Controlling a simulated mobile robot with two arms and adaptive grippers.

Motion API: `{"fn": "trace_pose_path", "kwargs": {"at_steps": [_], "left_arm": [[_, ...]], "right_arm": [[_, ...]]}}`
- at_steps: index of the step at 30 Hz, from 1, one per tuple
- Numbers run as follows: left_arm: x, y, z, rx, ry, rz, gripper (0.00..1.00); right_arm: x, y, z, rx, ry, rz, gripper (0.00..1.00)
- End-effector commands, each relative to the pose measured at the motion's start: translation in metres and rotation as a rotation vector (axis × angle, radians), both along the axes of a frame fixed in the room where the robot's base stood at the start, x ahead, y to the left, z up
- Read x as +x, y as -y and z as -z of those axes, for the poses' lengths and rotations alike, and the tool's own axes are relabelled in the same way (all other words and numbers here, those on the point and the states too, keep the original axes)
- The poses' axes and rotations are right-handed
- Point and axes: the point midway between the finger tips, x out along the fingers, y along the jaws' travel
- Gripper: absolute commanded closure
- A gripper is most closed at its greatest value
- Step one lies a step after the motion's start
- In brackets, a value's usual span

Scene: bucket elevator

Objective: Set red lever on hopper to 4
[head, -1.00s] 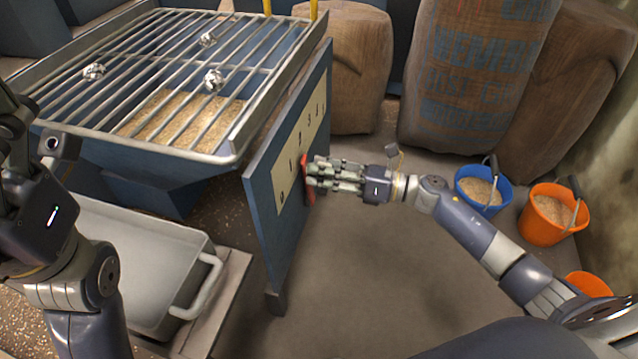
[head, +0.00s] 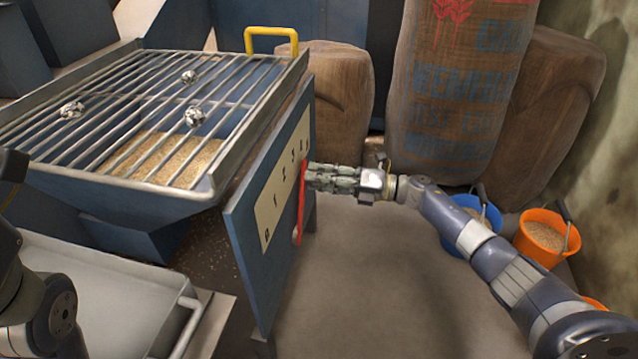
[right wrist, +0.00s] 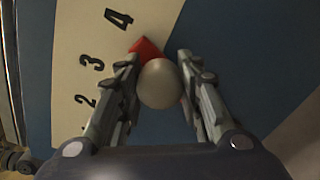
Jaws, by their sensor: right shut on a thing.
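The blue hopper (head: 248,275) stands at the left, with a cream number scale (head: 262,214) on its side panel. The red lever (head: 300,205) stands nearly upright on that panel. My right gripper (head: 312,178) is shut on the lever's upper end. In the right wrist view, the lever's pale round knob (right wrist: 160,84) sits between the two fingers, and the red tip (right wrist: 146,48) points between 3 and 4, closer to 4. Most of the lever is hidden behind the knob there. Only part of my left arm shows at the left edge; its fingers are out of view.
A metal grate (head: 150,105) with crumpled silvery balls covers the hopper top. A grey tray (head: 110,290) lies below left. Sacks (head: 455,90) stand behind my right arm. Blue (head: 470,240) and orange (head: 548,238) buckets are at right. The floor before the panel is clear.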

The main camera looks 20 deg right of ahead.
Motion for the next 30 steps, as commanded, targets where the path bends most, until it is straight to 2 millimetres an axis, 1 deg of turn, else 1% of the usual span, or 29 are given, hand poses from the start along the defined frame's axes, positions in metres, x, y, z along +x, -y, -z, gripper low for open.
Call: {"fn": "trace_pose_path", "kwargs": {"at_steps": [14,15,18,27,30], "left_arm": [[-0.0008,0.0005,-0.0006,0.002,0.002,0.000,0.24],[-0.0008,0.0005,-0.0006,0.002,0.002,0.000,0.24],[-0.0011,0.0004,-0.0006,0.001,0.002,0.000,0.24],[-0.0006,-0.0006,-0.0008,-0.003,0.004,0.000,0.24],[-0.0003,-0.0006,-0.0009,-0.003,0.003,0.000,0.24]], "right_arm": [[0.0023,0.0011,0.0012,0.009,-0.014,0.001,1.00],[0.0023,0.0011,0.0012,0.009,-0.014,0.001,0.65],[0.0022,0.0010,0.0013,0.008,-0.013,0.000,0.46],[0.0018,0.0013,0.0015,0.008,-0.013,0.000,0.46],[-0.0008,0.0057,0.0020,0.007,-0.013,0.001,0.46]]}}
